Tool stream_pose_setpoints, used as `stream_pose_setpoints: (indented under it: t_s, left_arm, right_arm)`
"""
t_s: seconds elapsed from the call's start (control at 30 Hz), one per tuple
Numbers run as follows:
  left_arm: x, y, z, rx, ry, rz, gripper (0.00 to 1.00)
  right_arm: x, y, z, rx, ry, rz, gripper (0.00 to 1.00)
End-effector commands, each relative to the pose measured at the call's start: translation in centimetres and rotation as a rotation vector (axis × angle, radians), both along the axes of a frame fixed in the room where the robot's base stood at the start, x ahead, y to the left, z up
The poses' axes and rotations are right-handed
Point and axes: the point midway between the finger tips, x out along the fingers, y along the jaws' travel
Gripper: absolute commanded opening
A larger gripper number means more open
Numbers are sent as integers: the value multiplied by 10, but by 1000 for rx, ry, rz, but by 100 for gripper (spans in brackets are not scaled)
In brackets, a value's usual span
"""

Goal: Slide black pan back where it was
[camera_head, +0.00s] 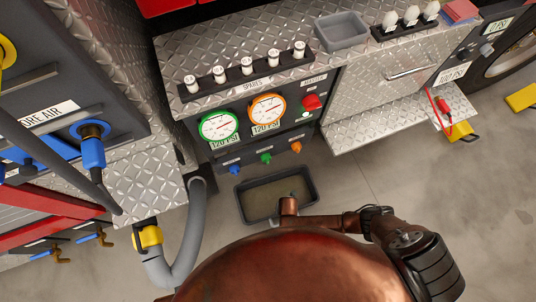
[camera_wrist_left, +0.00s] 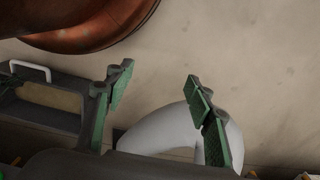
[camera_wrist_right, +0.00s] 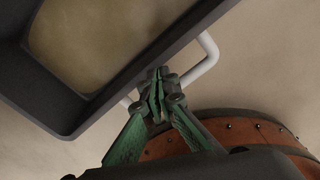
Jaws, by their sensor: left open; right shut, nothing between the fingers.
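The black pan (camera_head: 243,204) lies on the floor below the gauge panel. It is a shallow rectangular pan holding brownish liquid. Part of its near side is hidden in the head view. The right wrist view shows the pan (camera_wrist_right: 75,118) close up, with its pale handle (camera_wrist_right: 208,62). My right gripper (camera_wrist_right: 157,88) is shut and empty at this handle, its fingertips close to the pan's wall; whether they touch is unclear. My left gripper (camera_wrist_left: 158,82) is open and empty, with the pan (camera_wrist_left: 52,112) and another pale handle (camera_wrist_left: 30,68) to its left.
A grey hose (camera_head: 193,232) curves down to the left of the pan and shows behind my left fingers (camera_wrist_left: 185,130). The gauge panel (camera_head: 240,140) overhangs behind the pan. A low metal step (camera_head: 375,125) is at the right. Floor (camera_head: 360,185) right of the pan is clear.

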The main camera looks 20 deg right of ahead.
Motion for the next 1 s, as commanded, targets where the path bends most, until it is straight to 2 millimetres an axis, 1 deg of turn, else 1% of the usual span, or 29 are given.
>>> stream_pose_setpoints:
  t_s: [0.2,0.6,0.9,1.0]
  left_arm:
    - [-5,3,-13,5,8,4,49]
    - [-1,4,-34,9,-3,-3,49]
    - [-10,7,-52,14,9,-3,49]
    - [-9,8,-57,15,5,-3,49]
  right_arm:
    - [0,0,5,0,-1,0,0]
    - [0,0,13,0,-1,0,0]
    - [0,0,19,0,-1,0,0]
    - [0,0,22,0,-1,0,0]
